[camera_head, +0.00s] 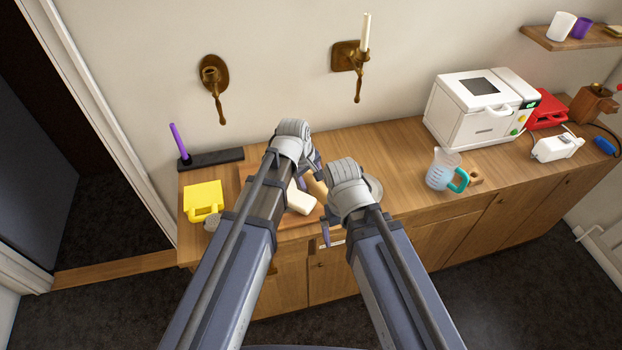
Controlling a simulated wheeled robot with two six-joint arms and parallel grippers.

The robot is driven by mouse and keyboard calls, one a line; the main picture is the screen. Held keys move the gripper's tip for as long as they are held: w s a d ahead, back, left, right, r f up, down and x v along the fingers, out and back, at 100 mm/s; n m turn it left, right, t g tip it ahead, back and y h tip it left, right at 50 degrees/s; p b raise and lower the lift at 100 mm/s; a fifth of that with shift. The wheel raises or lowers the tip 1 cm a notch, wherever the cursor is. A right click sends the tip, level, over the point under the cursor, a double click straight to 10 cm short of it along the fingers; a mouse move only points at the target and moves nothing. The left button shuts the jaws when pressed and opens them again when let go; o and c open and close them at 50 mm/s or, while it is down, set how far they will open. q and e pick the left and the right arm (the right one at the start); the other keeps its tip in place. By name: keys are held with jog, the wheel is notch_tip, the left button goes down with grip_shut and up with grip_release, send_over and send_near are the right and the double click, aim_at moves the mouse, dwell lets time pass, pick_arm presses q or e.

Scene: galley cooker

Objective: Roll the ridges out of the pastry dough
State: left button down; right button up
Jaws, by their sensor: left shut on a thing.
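The pale cream dough (300,199) lies on the worktop between my two arms, partly covered by them. A darker wooden board (231,186) shows beside my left arm, mostly hidden. My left gripper (315,170) is just behind the dough, shut on a light wooden piece that looks like a rolling pin (317,187); the arms hide most of it. My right gripper (325,232) is low at the dough's right front side; its fingers are mostly hidden, so its opening cannot be told. The dough's ridges cannot be made out.
A yellow container (203,200) and a dark rack with a purple stick (211,159) stand at the left. A measuring jug (442,170), white oven (480,107) and white appliance (556,147) stand at the right. The worktop (405,150) before the wall is clear.

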pick_arm(q)
notch_tip(320, 180, up, 3)
jog(key=p, duration=0.3)
dwell(0.4)
